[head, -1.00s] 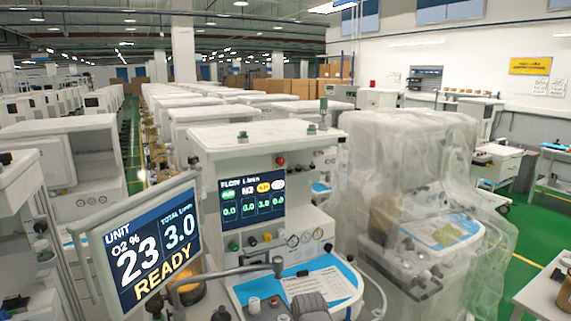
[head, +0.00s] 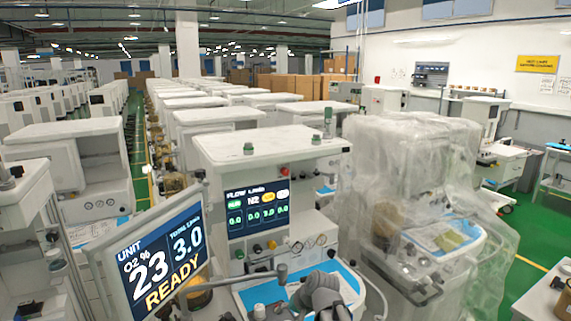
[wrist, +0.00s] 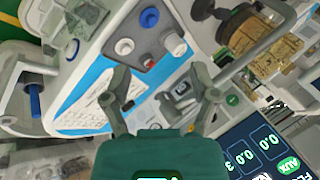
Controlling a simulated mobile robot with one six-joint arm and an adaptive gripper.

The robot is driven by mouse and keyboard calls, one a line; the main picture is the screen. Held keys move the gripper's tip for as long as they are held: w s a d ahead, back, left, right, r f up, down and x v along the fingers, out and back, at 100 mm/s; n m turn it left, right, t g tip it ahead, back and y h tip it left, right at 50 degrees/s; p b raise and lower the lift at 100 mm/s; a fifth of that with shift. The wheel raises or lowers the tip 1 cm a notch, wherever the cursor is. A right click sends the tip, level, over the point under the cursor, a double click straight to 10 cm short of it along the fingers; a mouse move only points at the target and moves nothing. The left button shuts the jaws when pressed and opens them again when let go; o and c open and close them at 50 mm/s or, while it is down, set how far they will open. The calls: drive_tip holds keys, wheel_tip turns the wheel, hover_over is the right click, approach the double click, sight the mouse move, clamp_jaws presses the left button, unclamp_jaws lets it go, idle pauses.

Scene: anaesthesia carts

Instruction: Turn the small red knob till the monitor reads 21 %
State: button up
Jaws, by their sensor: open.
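The monitor (head: 155,262) stands at the left in the head view and reads O2 23 %, TOTAL 3.0 and READY.
The flow screen (head: 257,205) shows 0.0, 0.0, 3.0 and 0.0. A grey bar (head: 235,275) crosses in front of the worktop. A plastic-wrapped cart (head: 410,190) stands close at the right. Green floor (head: 530,240) is free farther right.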

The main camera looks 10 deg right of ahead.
drive_tip(key=w+r+m+t+y+p, duration=0.3)
drive_tip(key=w+r+m+t+p, duration=0.15)
drive_tip(key=w+r, duration=0.55)
drive_tip(key=m+t+h+p, duration=0.2)
drive_tip(key=m+t+p, duration=0.75)
drive_tip(key=m, duration=0.35)
approach(286, 173)
drive_tip(key=s+d+r+g, duration=0.1)
drive_tip(key=s, duration=0.3)
drive_tip(key=shift+d, duration=0.25)
drive_tip(key=shift+w, duration=0.15)
drive_tip(key=x, duration=1.3)
drive_tip(key=shift+w, duration=0.4)
clamp_jaws()
